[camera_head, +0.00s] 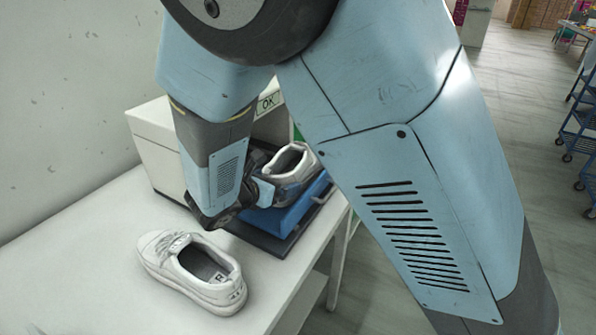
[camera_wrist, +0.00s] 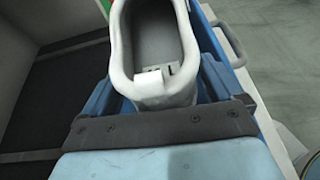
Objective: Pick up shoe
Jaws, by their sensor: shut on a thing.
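A white shoe (camera_head: 289,163) is at the blue block on the table, and my gripper (camera_head: 284,190) is shut on it. In the wrist view the shoe (camera_wrist: 153,92) shows from its heel end, opening up, with a tag and letter inside, between the blue fingers. Whether the shoe touches the blue block below cannot be told. A second white shoe (camera_head: 192,272) lies upright on the table in front, apart from my gripper; a letter R shows inside it.
The white table (camera_head: 90,262) runs along a grey wall. A white box-like machine (camera_head: 150,140) with an OK sign stands behind the blue block (camera_head: 300,208). Blue trolleys (camera_head: 580,130) stand at the far right. The table's front left is clear.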

